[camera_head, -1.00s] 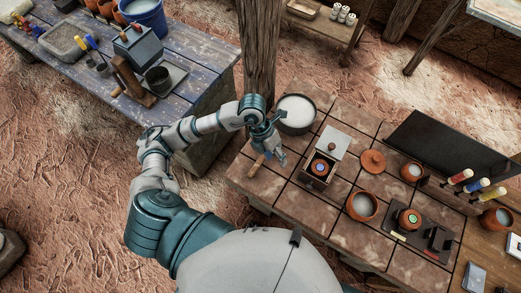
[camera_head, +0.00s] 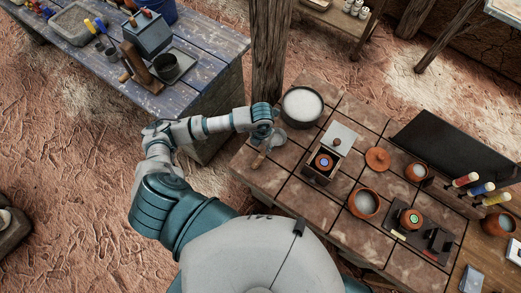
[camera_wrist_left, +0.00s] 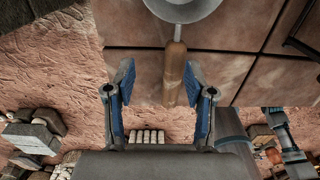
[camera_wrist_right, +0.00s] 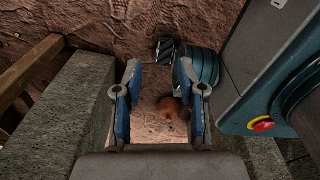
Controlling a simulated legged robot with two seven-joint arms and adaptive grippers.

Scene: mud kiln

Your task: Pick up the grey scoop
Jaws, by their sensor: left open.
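The grey scoop lies on the near-left edge of the tiled table. In the left wrist view its metal bowl (camera_wrist_left: 182,8) is at the top and its wooden handle (camera_wrist_left: 174,72) points down. In the head view the handle (camera_head: 259,160) shows beside my left gripper (camera_head: 266,141), which partly covers the scoop. The left gripper (camera_wrist_left: 159,82) is open, with the handle appearing between its blue fingertips, closer to the right one; I cannot tell the height gap. My right gripper (camera_wrist_right: 158,78) is open and empty, away from the table, outside the head view.
A dark pot of white material (camera_head: 302,105) stands just beyond the scoop. A small box with a lid (camera_head: 323,162), an orange lid (camera_head: 377,159) and clay bowls (camera_head: 364,203) stand to the right. A wooden post (camera_head: 271,50) rises behind the left arm. A blue-grey bench (camera_head: 205,60) is at left.

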